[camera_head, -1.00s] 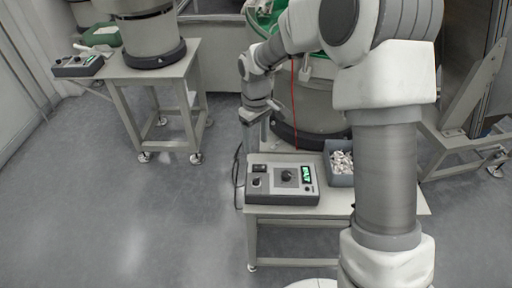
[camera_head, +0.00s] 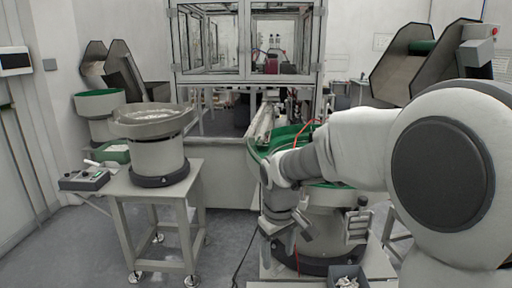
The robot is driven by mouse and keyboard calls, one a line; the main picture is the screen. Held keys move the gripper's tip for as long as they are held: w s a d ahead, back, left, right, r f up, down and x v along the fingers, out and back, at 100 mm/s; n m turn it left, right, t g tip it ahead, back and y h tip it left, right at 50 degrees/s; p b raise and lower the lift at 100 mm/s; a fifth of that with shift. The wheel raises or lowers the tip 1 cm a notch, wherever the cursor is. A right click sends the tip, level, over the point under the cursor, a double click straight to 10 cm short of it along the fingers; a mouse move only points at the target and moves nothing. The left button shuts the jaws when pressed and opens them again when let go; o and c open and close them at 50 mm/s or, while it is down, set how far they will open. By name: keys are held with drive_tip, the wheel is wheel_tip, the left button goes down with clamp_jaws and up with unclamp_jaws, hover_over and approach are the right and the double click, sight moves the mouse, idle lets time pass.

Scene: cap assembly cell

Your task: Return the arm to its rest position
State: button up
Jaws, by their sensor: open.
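My white arm comes in from the right and bends down at the wrist. My gripper (camera_head: 284,236) hangs from it, small and dark, in front of the near bowl feeder. It is open, and I see nothing between its fingers. It looks apart from the feeder, but the exact gap is hard to tell.
The near green-lined bowl feeder (camera_head: 290,137) stands behind my arm, with a grey bin of small parts (camera_head: 347,282) below. Another bowl feeder (camera_head: 158,150) stands on a left table (camera_head: 150,192) beside a control box (camera_head: 84,180). A glazed machine (camera_head: 248,45) is behind. Floor is clear between tables.

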drive_tip(key=s+d+r+m+t+p, duration=0.2)
drive_tip(key=s+d+r+m, duration=0.1)
drive_tip(key=s+r, duration=0.4)
drive_tip(key=s+d+r+m+t+p, duration=0.2)
drive_tip(key=s+d+r, duration=0.4)
drive_tip(key=s, duration=0.7)
drive_tip(key=shift+s+r+m, duration=0.15)
drive_tip(key=shift+r+m, duration=0.35)
drive_tip(key=shift+m, duration=0.3)
drive_tip(key=shift+a, duration=0.15)
